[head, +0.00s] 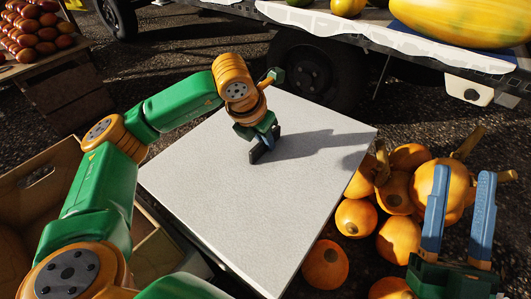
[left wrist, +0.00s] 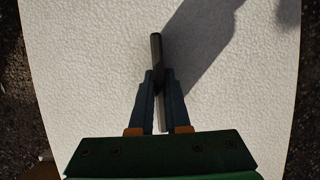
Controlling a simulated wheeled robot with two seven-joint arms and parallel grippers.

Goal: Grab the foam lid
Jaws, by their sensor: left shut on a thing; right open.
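The foam lid (head: 205,165) is a large white textured slab lying flat in the middle of the head view, with a dark handle (head: 256,153) on its top. In the left wrist view the lid (left wrist: 90,50) fills most of the picture and the handle (left wrist: 156,48) stands up as a dark bar. My left gripper (head: 268,142) points down at the lid and is shut on the handle; its fingers (left wrist: 158,85) press it from both sides. My right gripper (head: 460,205) is open and empty at the lower right, above the pumpkins.
Orange pumpkins (head: 398,240) lie on the ground right of the lid. A truck with a wheel (head: 317,75) and fruit on its bed stands behind. A wooden crate (head: 52,190) is at the left, and a stand of red fruit (head: 38,38) at the back left.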

